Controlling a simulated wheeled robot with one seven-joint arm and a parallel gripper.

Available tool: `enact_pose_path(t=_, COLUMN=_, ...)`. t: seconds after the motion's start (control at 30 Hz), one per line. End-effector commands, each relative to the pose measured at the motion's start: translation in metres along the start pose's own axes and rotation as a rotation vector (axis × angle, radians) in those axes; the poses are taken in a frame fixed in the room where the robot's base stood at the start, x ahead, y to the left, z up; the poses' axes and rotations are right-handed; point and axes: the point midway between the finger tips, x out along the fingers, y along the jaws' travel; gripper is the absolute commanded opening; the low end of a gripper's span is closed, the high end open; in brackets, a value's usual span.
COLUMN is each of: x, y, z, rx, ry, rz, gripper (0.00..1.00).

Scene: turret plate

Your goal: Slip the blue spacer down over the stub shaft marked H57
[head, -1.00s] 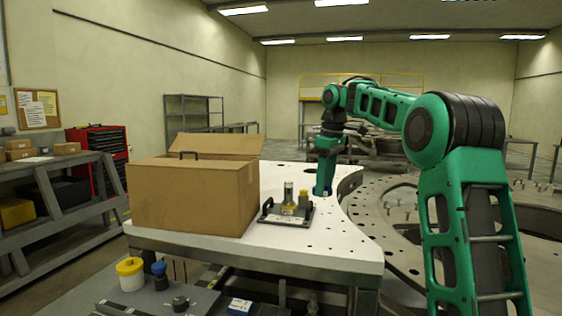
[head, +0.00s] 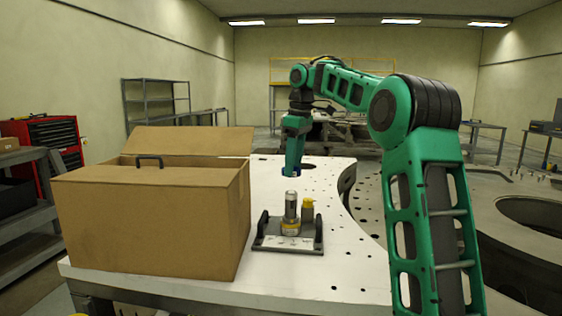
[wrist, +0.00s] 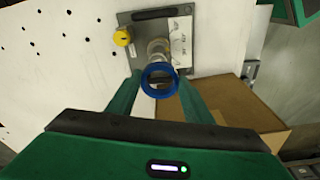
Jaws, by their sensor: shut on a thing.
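The blue spacer (wrist: 147,74) is a ring held between the fingertips of my gripper (wrist: 160,88). In the head view the spacer (head: 291,174) shows small under my gripper (head: 292,168), with the table behind it. The stub shaft (head: 291,205) is a grey metal cylinder with a yellowish band low down, upright on a dark base plate (head: 262,243). In the wrist view the shaft (wrist: 158,47) shows just beyond the ring, its near end partly hidden by it. The spacer is apart from and above the shaft. The marking H57 is not readable.
A yellow-topped post (head: 307,209) stands close right of the shaft. The white perforated table (head: 330,262) is clear to the right and in front.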

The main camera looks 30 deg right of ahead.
Motion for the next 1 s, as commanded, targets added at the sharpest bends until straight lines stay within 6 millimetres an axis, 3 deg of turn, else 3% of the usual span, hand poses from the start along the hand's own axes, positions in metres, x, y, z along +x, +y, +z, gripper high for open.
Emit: enact_pose_path(t=1.0, x=0.033, y=0.002, z=0.007, rx=0.004, ry=0.000, rz=0.000, gripper=0.24)
